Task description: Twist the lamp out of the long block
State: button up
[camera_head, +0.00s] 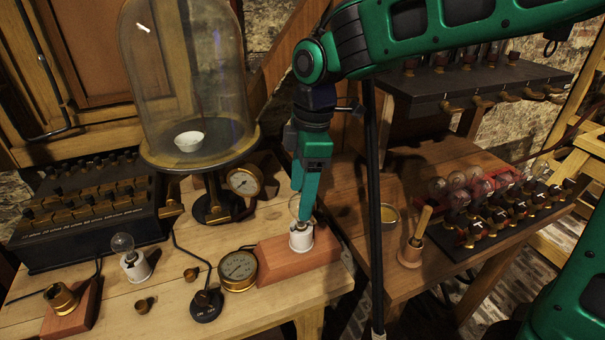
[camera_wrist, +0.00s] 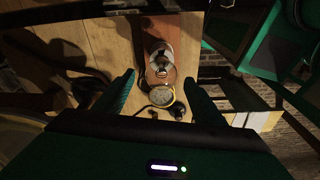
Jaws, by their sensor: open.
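The long block (camera_head: 272,262) is a reddish wooden block lying on the light table near its front right edge. The lamp (camera_head: 295,207) is a clear glass bulb in a white socket (camera_head: 301,240) on top of the block's right part. My gripper (camera_head: 303,212) points down at the lamp from above, its green fingers at the bulb and partly hiding it. In the wrist view my fingers (camera_wrist: 158,90) are spread wide, with the lamp (camera_wrist: 160,64) between and beyond them. I cannot tell whether a finger touches the glass.
A round brass gauge (camera_head: 238,270) stands against the block's left end. Another bulb in a white socket (camera_head: 136,265) stands further left. A glass bell jar (camera_head: 190,80) rises behind. A darker table (camera_head: 350,200) with a row of bulbs (camera_head: 475,190) lies to the right.

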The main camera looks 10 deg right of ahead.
jog(key=shift+f, duration=0.5)
jog(key=c, duration=1.3)
jog(key=shift+o, duration=0.2)
jog(key=n, duration=0.4)
jog(key=shift+s+a+n+g, duration=0.15)
jog(key=shift+n+g, duration=0.15)
jog(key=shift+n, duration=0.9)
jog(key=shift+n, duration=1)
jog(key=n, duration=0.4)
jog(key=shift+h, duration=0.4)
jog(key=shift+n, duration=0.3)
